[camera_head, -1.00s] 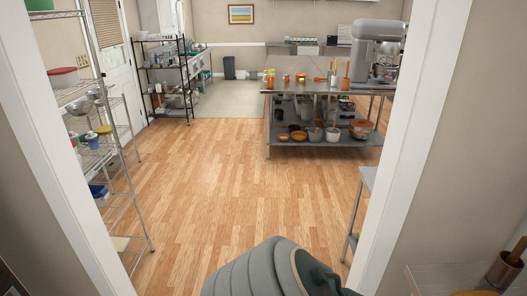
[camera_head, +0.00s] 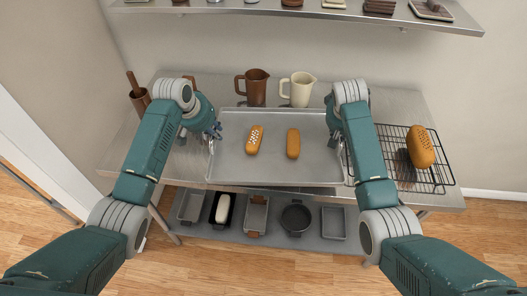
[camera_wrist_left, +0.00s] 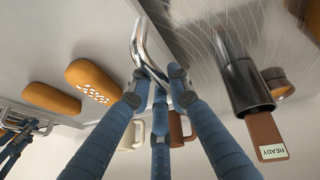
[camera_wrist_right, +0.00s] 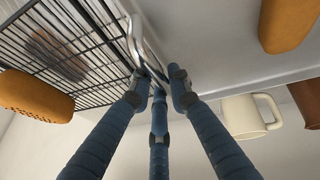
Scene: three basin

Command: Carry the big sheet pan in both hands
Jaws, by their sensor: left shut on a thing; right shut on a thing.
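The big sheet pan (camera_head: 270,172) is a wide grey metal tray at the middle of the steel table. Two brown loaves lie on it: a white-spotted loaf (camera_head: 254,140) and a plain loaf (camera_head: 293,143). My left gripper (camera_head: 213,133) is shut on the pan's left handle, a metal loop that shows in the left wrist view (camera_wrist_left: 140,47). My right gripper (camera_head: 336,141) is shut on the right handle, which shows in the right wrist view (camera_wrist_right: 137,42). The pan looks level. I cannot tell whether it touches the tabletop.
The steel table (camera_head: 405,112) also bears a brown pitcher (camera_head: 257,88) and a cream pitcher (camera_head: 299,90) behind the pan. A wire rack (camera_head: 437,179) with a spotted loaf (camera_head: 420,147) stands right. A brown crock (camera_head: 140,102) stands left. A shelf (camera_head: 455,18) hangs above.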

